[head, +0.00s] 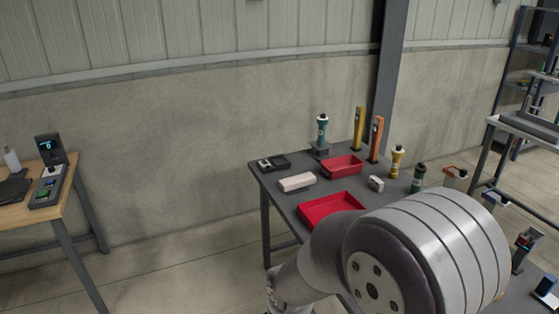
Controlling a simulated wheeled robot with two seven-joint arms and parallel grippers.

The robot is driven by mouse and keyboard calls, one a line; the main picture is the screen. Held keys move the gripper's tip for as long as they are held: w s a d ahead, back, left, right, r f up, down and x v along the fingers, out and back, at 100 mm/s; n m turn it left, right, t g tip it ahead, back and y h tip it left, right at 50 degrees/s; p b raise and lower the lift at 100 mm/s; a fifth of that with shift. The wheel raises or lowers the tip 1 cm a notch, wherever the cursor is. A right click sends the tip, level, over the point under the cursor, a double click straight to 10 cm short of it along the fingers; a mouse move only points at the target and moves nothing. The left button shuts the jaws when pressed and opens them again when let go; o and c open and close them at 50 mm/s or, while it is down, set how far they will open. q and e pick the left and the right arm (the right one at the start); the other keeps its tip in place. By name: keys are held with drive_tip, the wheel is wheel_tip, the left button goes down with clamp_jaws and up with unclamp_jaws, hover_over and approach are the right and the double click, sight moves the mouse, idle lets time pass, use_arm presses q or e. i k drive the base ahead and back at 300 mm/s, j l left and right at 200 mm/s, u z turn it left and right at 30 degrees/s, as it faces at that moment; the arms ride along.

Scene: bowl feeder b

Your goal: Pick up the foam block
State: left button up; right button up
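A pale pinkish-white block (297,182), which looks like the foam block, lies flat near the left edge of the dark grey table (285,200). It is in clear view and nothing touches it from above. A large grey link of one of my arms fills the lower right and hides the front of the table. Neither of my grippers shows in the head view.
Near the block are a dark device (273,163), a red tray (331,206) and a smaller red bin (343,166). A teal tool (321,134), a small white item (376,183) and a yellow bottle (397,160) stand farther right. A wooden table (60,210) is at left.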

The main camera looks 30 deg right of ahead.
sight(305, 179)
drive_tip(key=i+j+z, duration=0.1)
drive_tip(key=i, duration=2)
drive_tip(key=i+z, duration=0.7)
drive_tip(key=z, duration=0.2)
drive_tip(key=i+j+z, duration=0.2)
drive_tip(key=z, duration=0.2)
drive_tip(key=i+z, duration=0.2)
drive_tip(key=z, duration=0.2)
drive_tip(key=i+z, duration=0.2)
drive_tip(key=z, duration=0.25)
drive_tip(key=i+j+z, duration=0.1)
drive_tip(key=z, duration=0.3)
drive_tip(key=i+j+z, duration=0.2)
drive_tip(key=z, duration=0.25)
